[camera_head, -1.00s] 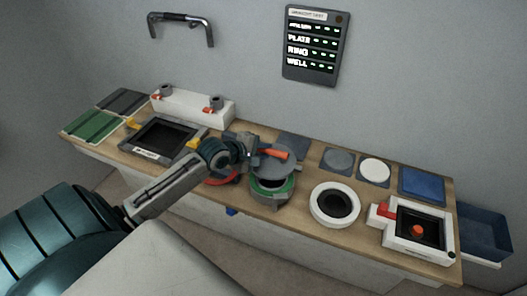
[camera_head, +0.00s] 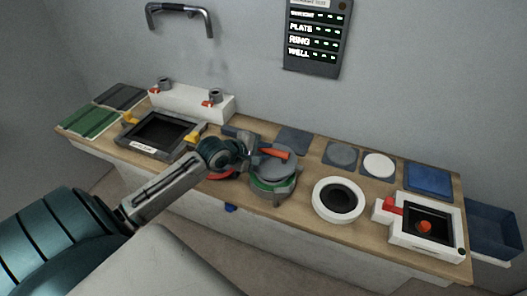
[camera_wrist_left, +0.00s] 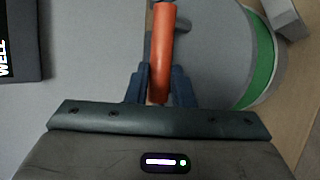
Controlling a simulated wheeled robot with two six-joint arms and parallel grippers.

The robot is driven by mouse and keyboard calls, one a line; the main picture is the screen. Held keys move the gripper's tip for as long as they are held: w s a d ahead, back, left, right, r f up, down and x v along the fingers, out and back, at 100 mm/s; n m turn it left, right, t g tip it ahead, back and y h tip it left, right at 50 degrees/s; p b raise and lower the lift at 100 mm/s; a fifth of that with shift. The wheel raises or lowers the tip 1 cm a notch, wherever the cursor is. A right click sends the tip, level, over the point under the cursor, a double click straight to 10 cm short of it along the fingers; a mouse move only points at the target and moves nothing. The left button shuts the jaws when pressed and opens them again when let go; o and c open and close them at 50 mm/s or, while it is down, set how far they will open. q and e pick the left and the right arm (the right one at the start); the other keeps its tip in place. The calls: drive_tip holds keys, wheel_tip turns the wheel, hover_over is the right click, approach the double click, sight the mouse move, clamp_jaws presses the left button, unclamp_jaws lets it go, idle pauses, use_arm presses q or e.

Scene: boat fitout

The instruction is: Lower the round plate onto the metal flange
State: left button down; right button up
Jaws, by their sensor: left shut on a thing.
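The round grey plate (camera_head: 273,168) has an orange handle (camera_head: 274,152) and lies over the metal flange (camera_head: 271,198). The flange is a grey ring with a green band (camera_head: 267,184) showing below the plate's front edge. The plate covers the flange's opening; I cannot tell whether they touch. My left gripper (camera_head: 258,151) is shut on the plate's orange handle. In the left wrist view the handle (camera_wrist_left: 162,45) sits between the fingers (camera_wrist_left: 160,88), with the green band (camera_wrist_left: 264,62) curving past the plate's right side. My right gripper is not in view.
A white ring (camera_head: 315,207) with a dark opening stands right of the flange. A white square frame (camera_head: 408,243) with a red lever is farther right. A dark square frame (camera_head: 127,141) is at left. A red ring (camera_head: 217,176) lies close beneath my left arm.

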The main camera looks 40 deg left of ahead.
use_arm(q)
drive_tip(key=shift+f, duration=0.9)
drive_tip(key=shift+f+b, duration=0.5)
drive_tip(key=shift+f, duration=0.9)
